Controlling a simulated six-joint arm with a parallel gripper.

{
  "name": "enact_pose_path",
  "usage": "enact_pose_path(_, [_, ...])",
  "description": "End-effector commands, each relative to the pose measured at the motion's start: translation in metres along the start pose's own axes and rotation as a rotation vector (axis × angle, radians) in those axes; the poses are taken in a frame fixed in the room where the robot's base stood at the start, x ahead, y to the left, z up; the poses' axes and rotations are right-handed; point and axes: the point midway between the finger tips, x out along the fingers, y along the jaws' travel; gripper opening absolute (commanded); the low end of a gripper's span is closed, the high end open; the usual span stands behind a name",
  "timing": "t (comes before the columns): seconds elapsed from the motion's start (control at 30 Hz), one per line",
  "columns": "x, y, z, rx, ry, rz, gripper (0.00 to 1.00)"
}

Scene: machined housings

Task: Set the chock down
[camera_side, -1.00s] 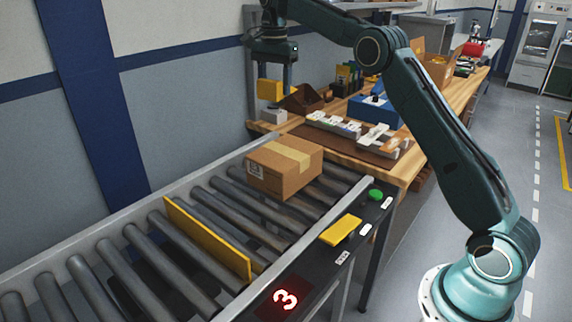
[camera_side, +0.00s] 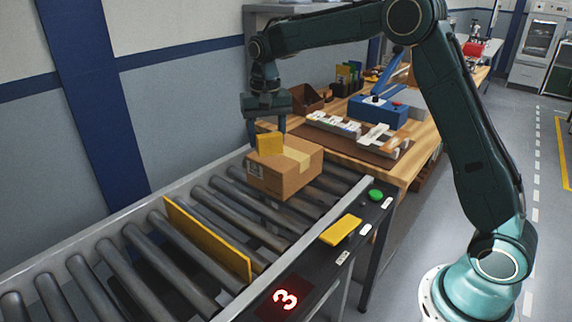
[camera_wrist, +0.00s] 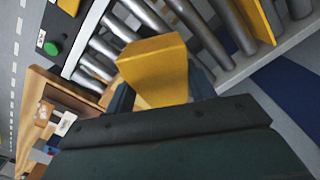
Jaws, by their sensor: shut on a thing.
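The yellow chock (camera_side: 270,144) is held in my gripper (camera_side: 268,130), which is shut on it. In the side view the chock appears in front of the top left of a cardboard box; I cannot tell whether they touch. In the wrist view the chock (camera_wrist: 156,68) fills the middle, with the rollers beyond it, and covers the place where the box would be. The gripper's fingers (camera_wrist: 160,95) show partly on either side of it.
The cardboard box (camera_side: 284,176) sits on the roller conveyor (camera_side: 190,225). A yellow plate (camera_side: 207,240) stands upright across the rollers. A yellow pad (camera_side: 341,229) and green button (camera_side: 375,195) are on the front rail. A wooden bench (camera_side: 415,165) with parts stands behind.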

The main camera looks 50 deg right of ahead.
Motion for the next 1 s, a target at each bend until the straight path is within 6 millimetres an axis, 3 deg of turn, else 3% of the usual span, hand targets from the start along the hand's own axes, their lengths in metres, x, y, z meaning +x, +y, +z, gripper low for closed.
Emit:
enact_pose_path(0.2, [0.02, -0.001, 0.032, -0.162, -0.001, 0.001, 0.26])
enact_pose_path(0.4, [0.032, 0.001, 0.05, -0.26, 0.0, 0.0, 0.26])
enact_pose_path(1.0, [0.036, 0.002, 0.057, -0.295, 0.001, 0.0, 0.26])
